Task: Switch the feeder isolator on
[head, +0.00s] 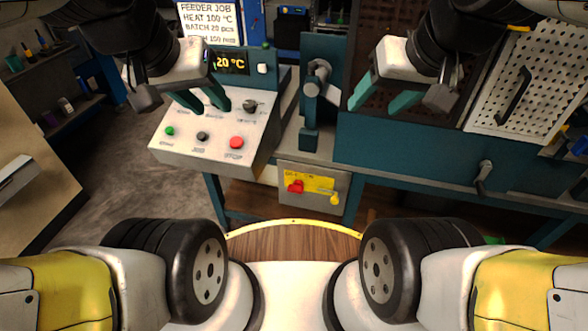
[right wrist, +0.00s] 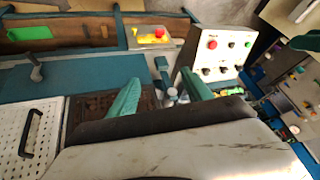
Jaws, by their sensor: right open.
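The feeder isolator appears to be the grey box with a yellow plate (head: 315,183) on the front of the bench, low in the middle of the head view. Its red handle (head: 295,187) is at the left of the plate, and a small yellow part (head: 334,198) is at the right. The box also shows at the top of the right wrist view, with its red handle (right wrist: 159,32). The handle's setting is too small to tell. My left gripper (head: 208,108) is open and empty above the control panel. My right gripper (head: 375,109) is open and empty, above and right of the isolator.
A sloped control panel (head: 178,146) with a red stop button (head: 236,143) and knobs stands left of the isolator. An upright teal lever press (head: 309,110) stands behind it. A teal drawer front (head: 400,150) and a crank handle (head: 483,177) are to the right.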

